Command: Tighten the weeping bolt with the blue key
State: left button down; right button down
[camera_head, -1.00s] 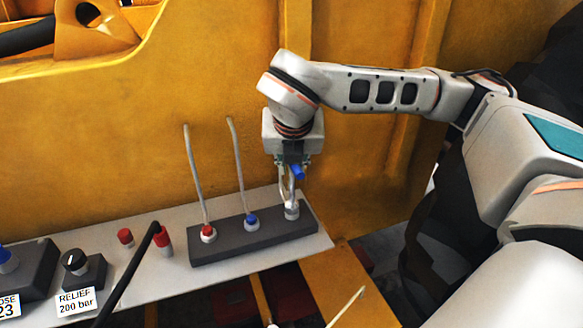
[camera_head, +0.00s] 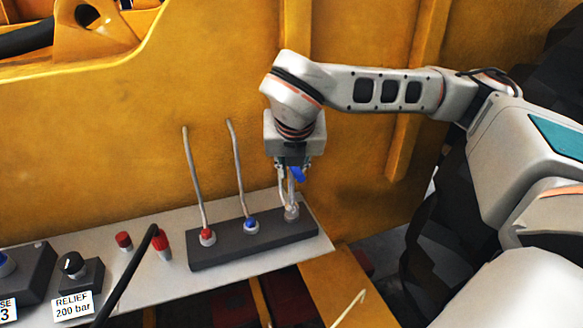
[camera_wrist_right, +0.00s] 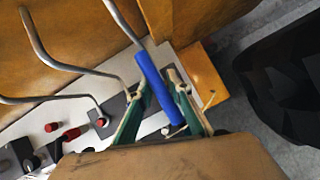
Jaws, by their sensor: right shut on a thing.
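My right gripper (camera_head: 290,192) points down at the right end of a dark block (camera_head: 230,247) on a pale shelf. It is shut on a blue key, whose blue part (camera_head: 298,174) shows beside the fingers. In the right wrist view the blue key (camera_wrist_right: 158,85) is a long blue rod between the green-sided fingers (camera_wrist_right: 160,92). A silver bolt-like fitting (camera_head: 291,213) sits in the block just under the fingertips; I cannot tell whether the key touches it. No leak is clear enough to see. My left gripper is not in view.
Two thin grey rods rise from a red fitting (camera_head: 207,237) and a blue fitting (camera_head: 251,225), left of my gripper. Further left are red caps (camera_head: 123,241), a black cable and a relief knob (camera_head: 74,263). A yellow wall stands close behind.

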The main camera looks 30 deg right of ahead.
jog(key=shift+r, duration=0.1)
jog(key=shift+w+d+r+p, duration=0.1)
jog(key=shift+w+r+p, duration=0.1)
jog(key=shift+r+p, duration=0.25)
jog(key=shift+w+r+p, duration=0.15)
jog(key=shift+r+p, duration=0.05)
jog(key=shift+r, duration=0.35)
jog(key=shift+r+p, duration=0.75)
jog(key=shift+r, duration=0.6)
jog(key=shift+s+r, duration=0.35)
jog(key=shift+r, duration=0.1)
jog(key=shift+w+f, duration=0.15)
jog(key=shift+f, duration=0.15)
